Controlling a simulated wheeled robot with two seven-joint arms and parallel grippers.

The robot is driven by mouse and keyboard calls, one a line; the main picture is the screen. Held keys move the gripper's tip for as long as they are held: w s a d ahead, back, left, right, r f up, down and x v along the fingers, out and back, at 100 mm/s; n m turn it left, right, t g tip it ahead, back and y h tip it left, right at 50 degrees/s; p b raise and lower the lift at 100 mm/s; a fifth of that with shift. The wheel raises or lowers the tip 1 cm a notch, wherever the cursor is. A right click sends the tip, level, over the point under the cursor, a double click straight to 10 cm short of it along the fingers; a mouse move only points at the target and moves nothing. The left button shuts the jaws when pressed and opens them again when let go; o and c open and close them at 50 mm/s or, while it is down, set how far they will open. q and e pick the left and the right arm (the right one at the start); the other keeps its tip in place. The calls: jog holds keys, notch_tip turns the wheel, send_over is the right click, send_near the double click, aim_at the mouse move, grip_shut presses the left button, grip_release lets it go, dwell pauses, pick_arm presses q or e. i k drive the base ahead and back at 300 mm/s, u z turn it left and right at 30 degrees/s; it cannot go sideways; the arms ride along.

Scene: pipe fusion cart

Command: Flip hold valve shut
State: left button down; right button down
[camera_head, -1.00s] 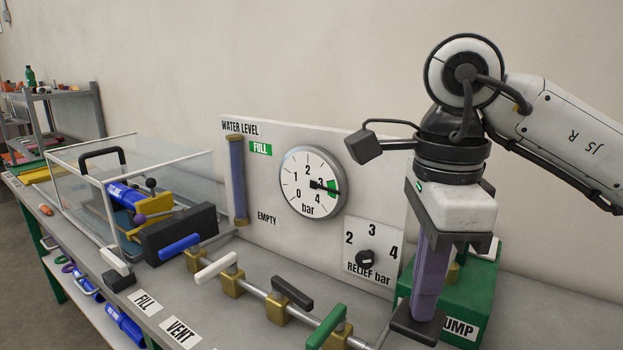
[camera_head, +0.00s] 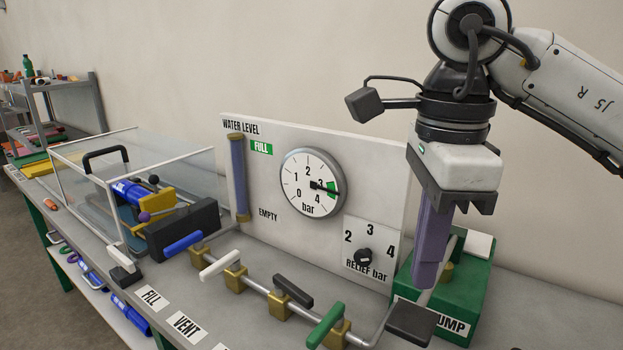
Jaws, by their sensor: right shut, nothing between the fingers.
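Four valve handles stand in a row on a pipe along the bench: blue (camera_head: 183,243), white (camera_head: 219,264), black (camera_head: 293,291) and green (camera_head: 325,325). The labels FILL (camera_head: 152,299) and VENT (camera_head: 187,327) are readable; the rest are cut off or out of view, so I cannot tell which handle is marked hold. My left gripper is not in view.
A white panel (camera_head: 285,235) with a pressure gauge (camera_head: 310,184) and a relief knob (camera_head: 364,257) stands behind the valves. A green pump box (camera_head: 470,285) is at right. A clear-walled case (camera_head: 190,165) sits at left.

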aim_at(282, 287)
jog(key=k, duration=1)
